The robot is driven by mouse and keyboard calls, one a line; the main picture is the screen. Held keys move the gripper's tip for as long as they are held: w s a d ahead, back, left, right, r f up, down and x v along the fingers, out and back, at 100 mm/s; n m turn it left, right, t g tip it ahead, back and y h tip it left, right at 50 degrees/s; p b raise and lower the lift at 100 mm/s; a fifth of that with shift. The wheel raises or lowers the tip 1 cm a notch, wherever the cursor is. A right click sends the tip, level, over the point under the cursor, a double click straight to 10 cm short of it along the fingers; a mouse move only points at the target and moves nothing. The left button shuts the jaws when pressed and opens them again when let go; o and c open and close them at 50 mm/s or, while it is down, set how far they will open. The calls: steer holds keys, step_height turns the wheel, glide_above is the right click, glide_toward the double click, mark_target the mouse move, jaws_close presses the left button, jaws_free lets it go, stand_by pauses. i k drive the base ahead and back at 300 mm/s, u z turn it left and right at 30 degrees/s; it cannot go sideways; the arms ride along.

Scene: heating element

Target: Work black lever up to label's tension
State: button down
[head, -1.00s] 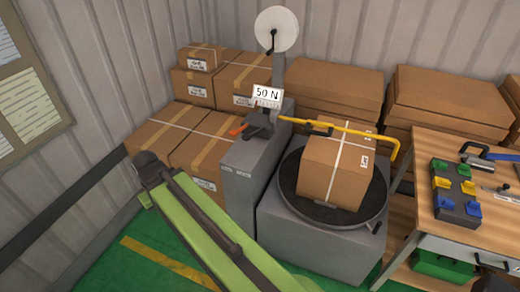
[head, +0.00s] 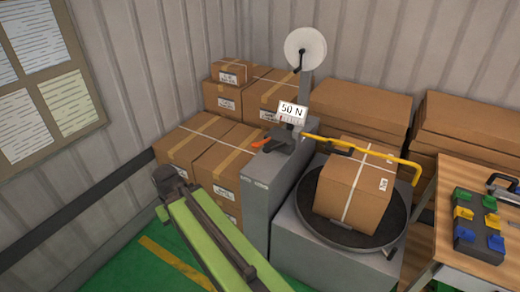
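The white label (head: 292,110) reading 50 N stands on top of the grey machine (head: 262,215), with a small scale at its lower edge. A black mechanism (head: 275,140) with an orange-tipped handle (head: 262,143) sits just below the label. A thin black lever-like part (head: 298,61) hangs at the front of the white reel (head: 306,47). I cannot tell for sure which black part is the lever, nor its setting. My green arm reaches up from the bottom, left of the machine; no gripper fingers show.
A strapped carton (head: 350,205) sits tilted on the dark turntable (head: 318,235). A yellow bar (head: 370,154) extends over it. Stacked cartons (head: 195,148) stand behind and left of the machine. A wooden workbench (head: 447,235) is at right. Green floor (head: 120,270) is open at left.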

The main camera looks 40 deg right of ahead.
mark_target(265, 150)
steer(key=u, duration=0.05)
steer(key=i, duration=1)
steer(key=u, duration=0.05)
